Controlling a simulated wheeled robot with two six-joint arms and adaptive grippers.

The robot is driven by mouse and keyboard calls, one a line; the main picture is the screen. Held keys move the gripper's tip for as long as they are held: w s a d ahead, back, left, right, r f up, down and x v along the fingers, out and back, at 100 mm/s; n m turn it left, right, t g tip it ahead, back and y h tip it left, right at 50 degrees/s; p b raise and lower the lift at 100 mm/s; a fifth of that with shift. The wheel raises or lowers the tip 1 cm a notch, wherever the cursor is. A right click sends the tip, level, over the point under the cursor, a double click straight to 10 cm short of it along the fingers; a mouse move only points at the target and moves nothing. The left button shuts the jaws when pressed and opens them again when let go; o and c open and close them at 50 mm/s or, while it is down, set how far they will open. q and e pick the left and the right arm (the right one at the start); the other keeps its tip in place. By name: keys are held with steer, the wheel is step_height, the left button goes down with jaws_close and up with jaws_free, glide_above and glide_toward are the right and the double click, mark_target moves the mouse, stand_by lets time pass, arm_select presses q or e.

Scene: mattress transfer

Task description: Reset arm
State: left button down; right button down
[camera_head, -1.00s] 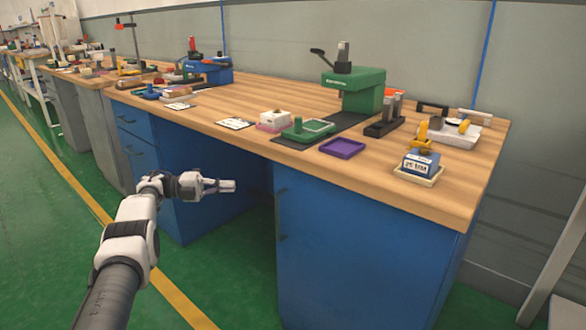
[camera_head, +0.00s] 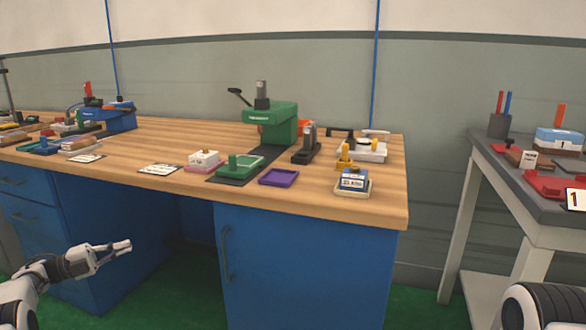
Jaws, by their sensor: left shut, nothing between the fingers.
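My left gripper (camera_head: 122,246) is at the lower left of the head view, in front of the blue desk drawers and below the wooden tabletop. Its fingers are together with nothing between them, and it touches nothing that I can see. Part of my right arm (camera_head: 545,306) shows at the lower right corner. The right gripper is outside the picture.
The wooden workbench (camera_head: 330,205) holds a green press (camera_head: 270,122), a purple tray (camera_head: 278,177), a green tray (camera_head: 240,165) and a blue-and-white box (camera_head: 352,182). A grey table (camera_head: 490,160) stands at right, beyond a gap. Green floor lies below.

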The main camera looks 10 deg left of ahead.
arm_select(q)
steer(key=w+d+f+n+t+y, duration=0.5)
steer(key=w+d+f+n, duration=0.2)
steer(key=d+f+n, duration=0.4)
steer(key=s+d+f+n+g+y, duration=0.1)
steer(key=s+d+f+n+y, duration=0.1)
steer(key=d+f+n+y, duration=0.5)
steer(key=s+d+f+n+g, duration=0.25)
steer(key=s+d+f, duration=0.2)
steer(key=s, duration=0.35)
steer(key=s+d+f+n+g+y, duration=0.1)
steer(key=s+d+f+n+g, duration=0.15)
steer(key=s+f, duration=0.4)
steer(key=s+d+f+n+g, duration=0.2)
steer(key=s+d+f+g, duration=0.25)
steer(key=s, duration=0.35)
steer(key=s+d+r+n+g+y, duration=0.2)
steer(key=s+g, duration=0.5)
steer(key=s, duration=1.7)
step_height(320, 180, up, 32)
steer(key=w+p, duration=0.1)
steer(key=p, duration=3)
steer(key=shift+w+a+f+p, duration=0.15)
steer(key=shift+f+p, duration=0.1)
steer(key=shift+p, duration=0.1)
